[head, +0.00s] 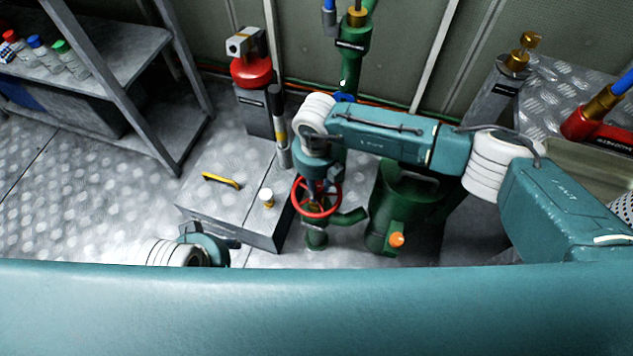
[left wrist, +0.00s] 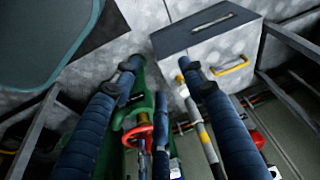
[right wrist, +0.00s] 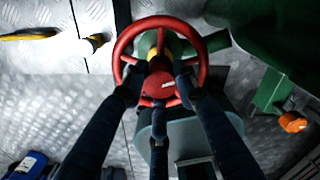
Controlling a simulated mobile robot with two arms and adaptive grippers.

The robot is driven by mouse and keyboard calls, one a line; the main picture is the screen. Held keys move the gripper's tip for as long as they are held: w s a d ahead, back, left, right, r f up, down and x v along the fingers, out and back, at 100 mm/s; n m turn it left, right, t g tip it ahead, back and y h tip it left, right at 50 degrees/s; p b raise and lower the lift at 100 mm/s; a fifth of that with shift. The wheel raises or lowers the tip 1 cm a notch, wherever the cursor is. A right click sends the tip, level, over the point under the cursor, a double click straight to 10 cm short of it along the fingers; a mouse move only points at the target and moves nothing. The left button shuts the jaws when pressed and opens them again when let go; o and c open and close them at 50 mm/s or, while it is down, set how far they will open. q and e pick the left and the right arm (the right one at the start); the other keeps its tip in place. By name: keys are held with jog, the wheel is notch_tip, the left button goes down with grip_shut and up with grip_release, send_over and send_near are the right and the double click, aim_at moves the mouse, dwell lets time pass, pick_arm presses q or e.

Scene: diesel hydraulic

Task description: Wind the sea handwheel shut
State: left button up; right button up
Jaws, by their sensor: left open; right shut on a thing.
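The red handwheel (head: 339,199) sits on a green valve body (head: 316,238) in the middle of the head view. In the right wrist view, the handwheel (right wrist: 203,58) is seen close up, with a small label on its red hub that I cannot read. My right gripper (right wrist: 160,82) is shut on the handwheel, its dark fingers across the near part of the wheel, hiding some of the rim. My left gripper (left wrist: 160,75) is open and empty, apart from the wheel. The handwheel also shows in the left wrist view (left wrist: 131,138), below and between the left fingers.
A grey metal box (head: 215,212) stands left of the valve, with a yellow handle (head: 221,180) and a small white-and-yellow piece (head: 267,197) on top. A green housing with an orange knob (head: 397,240) stands right. Shelving with bottles (head: 75,60) is far left.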

pick_arm(q)
notch_tip(320, 180, down, 6)
jog(key=p, duration=0.1)
jog(key=shift+w+d+f, duration=0.15)
jog(key=shift+w, duration=0.3)
pick_arm(e)
jog(key=shift+w+m, duration=0.1)
jog(key=shift+m, duration=1.7)
jog(key=o, duration=1.1)
jog(key=shift+o, duration=0.2)
jog(key=shift+r, duration=0.1)
notch_tip(320, 180, up, 12)
